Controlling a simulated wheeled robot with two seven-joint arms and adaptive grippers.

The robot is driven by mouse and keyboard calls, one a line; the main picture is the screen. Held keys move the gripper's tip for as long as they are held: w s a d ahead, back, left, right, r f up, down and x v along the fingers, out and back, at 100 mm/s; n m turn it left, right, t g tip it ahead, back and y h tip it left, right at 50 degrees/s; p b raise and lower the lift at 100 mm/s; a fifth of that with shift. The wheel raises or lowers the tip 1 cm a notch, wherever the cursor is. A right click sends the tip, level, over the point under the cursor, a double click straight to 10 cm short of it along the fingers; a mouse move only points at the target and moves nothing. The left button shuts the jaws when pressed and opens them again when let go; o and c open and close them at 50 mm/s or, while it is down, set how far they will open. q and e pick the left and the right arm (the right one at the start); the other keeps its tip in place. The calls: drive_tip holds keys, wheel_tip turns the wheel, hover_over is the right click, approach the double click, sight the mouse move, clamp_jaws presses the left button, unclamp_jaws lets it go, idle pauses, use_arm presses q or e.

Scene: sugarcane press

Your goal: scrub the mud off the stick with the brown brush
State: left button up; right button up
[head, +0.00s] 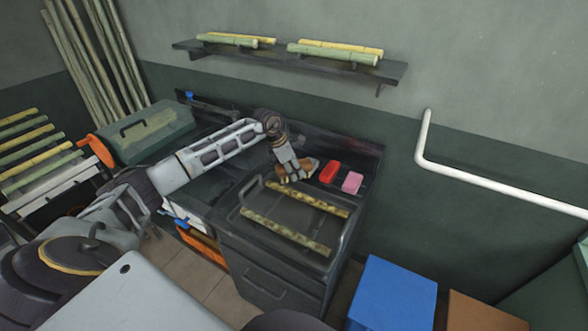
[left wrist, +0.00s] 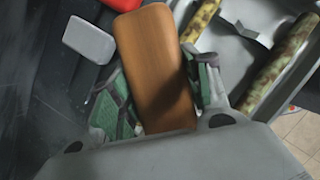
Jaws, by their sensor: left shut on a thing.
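My left gripper (head: 293,176) is shut on the brown brush (head: 303,167), at the back edge of the grey tray (head: 286,211). In the left wrist view the brush (left wrist: 158,70) sits between the green finger pads of the gripper (left wrist: 157,98). Two mud-spotted sticks lie in the tray: a back stick (head: 310,198) close to the gripper and a front stick (head: 285,232). Parts of both sticks show in the left wrist view at the upper right. The brush looks apart from both sticks. My right gripper is not in view.
A red block (head: 329,171) and a pink block (head: 352,182) lie right of the brush. A green-grey lidded box (head: 150,135) stands at the left. A blue box (head: 393,294) stands front right. A wall shelf (head: 285,62) holds cane pieces.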

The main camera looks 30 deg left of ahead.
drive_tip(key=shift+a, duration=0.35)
